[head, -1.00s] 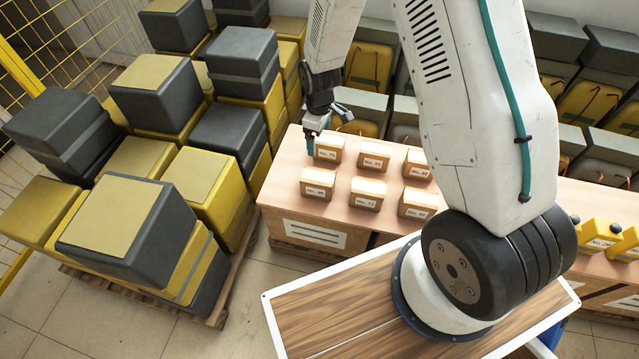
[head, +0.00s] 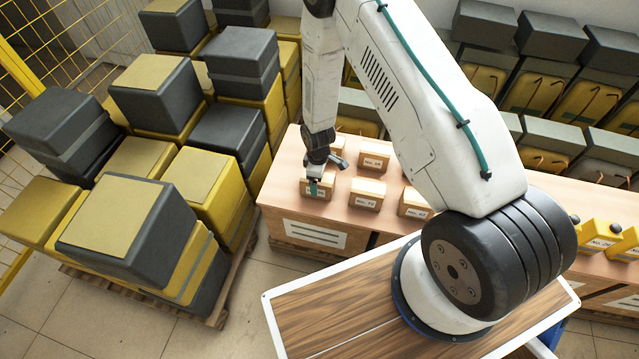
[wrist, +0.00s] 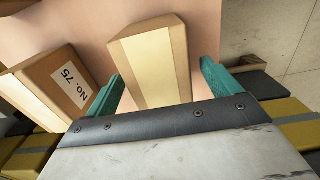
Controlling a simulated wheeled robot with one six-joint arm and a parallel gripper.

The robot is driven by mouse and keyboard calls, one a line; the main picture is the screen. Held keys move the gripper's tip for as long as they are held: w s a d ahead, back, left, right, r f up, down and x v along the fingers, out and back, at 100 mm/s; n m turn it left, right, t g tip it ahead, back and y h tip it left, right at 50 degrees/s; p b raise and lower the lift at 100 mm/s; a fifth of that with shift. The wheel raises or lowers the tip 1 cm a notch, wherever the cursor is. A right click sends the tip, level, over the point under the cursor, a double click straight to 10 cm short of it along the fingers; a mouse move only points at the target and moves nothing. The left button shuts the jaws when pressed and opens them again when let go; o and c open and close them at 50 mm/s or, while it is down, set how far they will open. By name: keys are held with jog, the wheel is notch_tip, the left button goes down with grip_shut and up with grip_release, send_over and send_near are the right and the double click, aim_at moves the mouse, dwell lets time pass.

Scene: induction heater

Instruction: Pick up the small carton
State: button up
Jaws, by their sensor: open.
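Several small cardboard cartons stand on the pinkish-tan tabletop in the head view. My gripper (head: 317,186) hangs at the front-left carton (head: 317,194), hiding part of its label. In the wrist view the teal fingers (wrist: 162,72) are apart, with one on each side of a carton (wrist: 150,65) with a pale strip along its top. I cannot tell whether either finger touches it.
Other cartons stand close by: one behind (head: 374,158), No. 72 (head: 368,193) to the right, and another (head: 413,204) farther right. Stacked yellow and dark boxes (head: 125,225) crowd the left. Yellow items (head: 600,240) stand at the far right.

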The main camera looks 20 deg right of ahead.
jog(key=shift+f, duration=0.15)
jog(key=c, duration=1.3)
